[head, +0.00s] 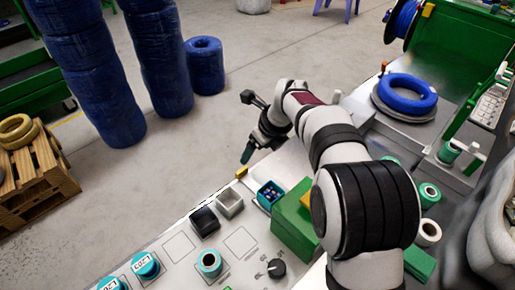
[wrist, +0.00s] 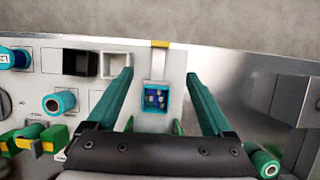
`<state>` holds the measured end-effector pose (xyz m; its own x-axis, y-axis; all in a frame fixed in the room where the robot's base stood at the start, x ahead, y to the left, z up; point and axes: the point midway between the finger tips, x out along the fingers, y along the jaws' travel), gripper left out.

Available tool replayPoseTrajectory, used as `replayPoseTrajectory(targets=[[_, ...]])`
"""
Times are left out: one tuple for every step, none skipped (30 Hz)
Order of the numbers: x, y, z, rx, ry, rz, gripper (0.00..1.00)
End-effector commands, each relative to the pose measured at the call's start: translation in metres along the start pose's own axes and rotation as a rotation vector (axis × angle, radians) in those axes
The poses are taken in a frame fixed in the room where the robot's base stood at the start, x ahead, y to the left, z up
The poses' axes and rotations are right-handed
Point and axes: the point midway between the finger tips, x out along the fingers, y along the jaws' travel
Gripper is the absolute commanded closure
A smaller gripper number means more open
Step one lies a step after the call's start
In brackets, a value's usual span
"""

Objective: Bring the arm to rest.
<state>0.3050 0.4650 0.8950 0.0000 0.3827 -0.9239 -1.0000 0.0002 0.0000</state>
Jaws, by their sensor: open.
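My gripper (head: 254,137) is raised at the end of my arm, above the far edge of the work table in the head view. In the wrist view its two green fingers (wrist: 160,98) are spread wide apart, with nothing between their tips. Below and between them, on the table, is a small teal box (wrist: 155,98) with blue pieces in it. The same teal box (head: 269,193) shows in the head view, just below the gripper in the picture.
A black box (head: 205,222) and a white box (head: 230,204) stand left of the teal box. A green block (head: 293,222) stands close to my arm. A blue cable coil (head: 407,92) lies on a round stand at right. Wrapped blue stacks (head: 160,60) stand on the floor beyond.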

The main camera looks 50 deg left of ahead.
Motion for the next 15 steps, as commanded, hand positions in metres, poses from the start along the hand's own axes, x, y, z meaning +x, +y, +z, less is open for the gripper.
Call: replayPoseTrajectory(targets=[[-0.001, 0.0, 0.0, 0.0, 0.0, 0.0, 0.15], [-0.001, 0.0, 0.0, 0.0, 0.0, 0.0, 0.15], [-0.001, 0.0, 0.0, 0.0, 0.0, 0.0, 0.15], [-0.001, 0.0, 0.0, 0.0, 0.0, 0.0, 0.15], [-0.001, 0.0, 0.0, 0.0, 0.0, 0.0, 0.15], [-0.001, 0.0, 0.0, 0.0, 0.0, 0.0, 0.15], [-0.001, 0.0, 0.0, 0.0, 0.0, 0.0, 0.15], [-0.001, 0.0, 0.0, 0.0, 0.0, 0.0, 0.15], [-0.001, 0.0, 0.0, 0.0, 0.0, 0.0, 0.15], [-0.001, 0.0, 0.0, 0.0, 0.0, 0.0, 0.15], [-0.001, 0.0, 0.0, 0.0, 0.0, 0.0, 0.15], [-0.001, -0.001, -0.001, -0.001, 0.0, -0.001, 0.15], [-0.004, -0.002, -0.003, -0.006, 0.001, -0.002, 0.15], [-0.01, -0.005, -0.007, -0.018, 0.004, -0.005, 0.15], [-0.023, -0.011, -0.019, -0.045, 0.01, -0.012, 0.15]])
